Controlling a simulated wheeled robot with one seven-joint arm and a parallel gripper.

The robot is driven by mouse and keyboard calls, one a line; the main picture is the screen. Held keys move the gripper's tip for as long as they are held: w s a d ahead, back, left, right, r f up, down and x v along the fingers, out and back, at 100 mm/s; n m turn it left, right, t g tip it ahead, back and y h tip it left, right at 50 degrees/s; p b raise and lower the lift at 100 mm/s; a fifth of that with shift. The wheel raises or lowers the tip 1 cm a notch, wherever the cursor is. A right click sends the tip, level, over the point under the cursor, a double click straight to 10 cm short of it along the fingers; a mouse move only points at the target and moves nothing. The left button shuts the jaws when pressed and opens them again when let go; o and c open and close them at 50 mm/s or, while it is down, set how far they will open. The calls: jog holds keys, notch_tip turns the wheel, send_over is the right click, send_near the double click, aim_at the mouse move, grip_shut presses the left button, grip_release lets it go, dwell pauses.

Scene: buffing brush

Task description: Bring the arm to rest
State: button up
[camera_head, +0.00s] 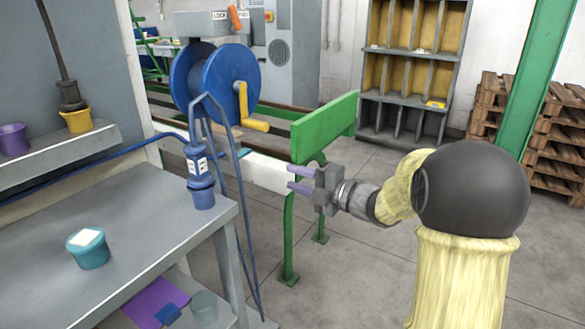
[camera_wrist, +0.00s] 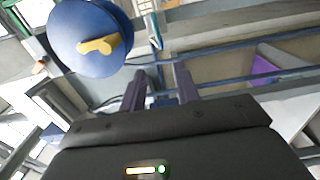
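My gripper (camera_head: 298,180) is held out in the air to the right of the grey workbench, in front of the green stand, with its fingers pointing left. In the wrist view its two purple fingers (camera_wrist: 161,90) stand apart with nothing between them. My arm, in a yellowish sleeve with a dark round joint, comes from the right. A blue buffing tool (camera_head: 200,170) stands upright in a blue cup (camera_head: 203,195) on the workbench's right corner, apart from my gripper.
The grey workbench (camera_head: 130,220) holds a teal cup (camera_head: 88,250). A blue hose reel (camera_head: 215,80) with a yellow crank stands behind. The green stand (camera_head: 325,127) is close by my gripper. Shelving (camera_head: 410,60) and pallets (camera_head: 560,130) are at the back. The floor at centre is clear.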

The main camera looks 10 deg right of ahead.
jog(key=s+d+f+m+h, duration=0.35)
jog(key=f+m+h, duration=0.25)
jog(key=m, duration=0.4)
jog(key=s+d+f+m+h, duration=0.2)
jog(key=d+f+m+h, duration=0.4)
jog(key=m, duration=0.3)
jog(key=s+a+f+m+g+h, duration=0.1)
jog(key=s+f+m+g, duration=0.35)
jog(key=s, duration=0.55)
jog(key=s+a+f+m+g+h, duration=0.1)
jog(key=s+f+m+g, duration=0.3)
jog(key=s, duration=0.5)
notch_tip(320, 180, up, 37)
jog(key=p, duration=3.6)
jog(key=shift+w+m, duration=0.15)
jog(key=shift+m, duration=0.3)
jog(key=shift+d+f, duration=0.1)
